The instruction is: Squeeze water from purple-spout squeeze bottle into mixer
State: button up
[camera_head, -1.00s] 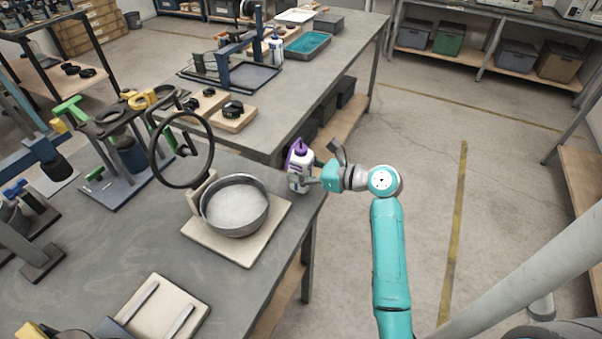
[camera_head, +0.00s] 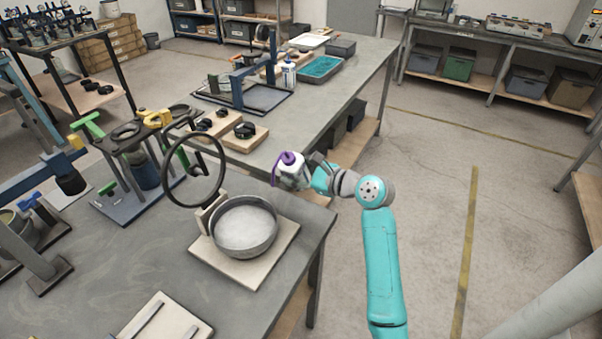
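The white squeeze bottle with a purple spout (camera_head: 291,172) is in my gripper (camera_head: 308,178), raised above the right edge of the near table. The bottle is tilted, its purple top toward the left. The fingers are small in view, but the bottle is held between them. The mixer is likely the round metal bowl (camera_head: 245,252) with pale contents on a beige base, with a dark ring (camera_head: 195,202) standing upright behind its left side. The bottle is above and to the right of the bowl, apart from it.
A green-and-yellow-topped stand (camera_head: 135,165) is left of the bowl. Beige boards with black knobs (camera_head: 245,131) lie on the far table. Another white bottle (camera_head: 288,75) and a teal tray (camera_head: 320,68) stand farther back. The near tabletop (camera_head: 110,255) has bare room left of the bowl.

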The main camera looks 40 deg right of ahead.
jog(key=shift+w+a+f, duration=0.15)
jog(key=shift+a+f, duration=0.1)
jog(key=shift+a, duration=0.4)
jog(key=shift+w+a+f, duration=0.1)
jog(key=shift+a+f, duration=0.15)
jog(key=shift+a, duration=0.35)
jog(key=shift+w+a+f, duration=0.15)
jog(key=shift+a+f, duration=0.1)
jog(key=shift+a, duration=0.4)
jog(key=shift+c, duration=0.2)
jog(key=c, duration=0.4)
dwell(5.5)
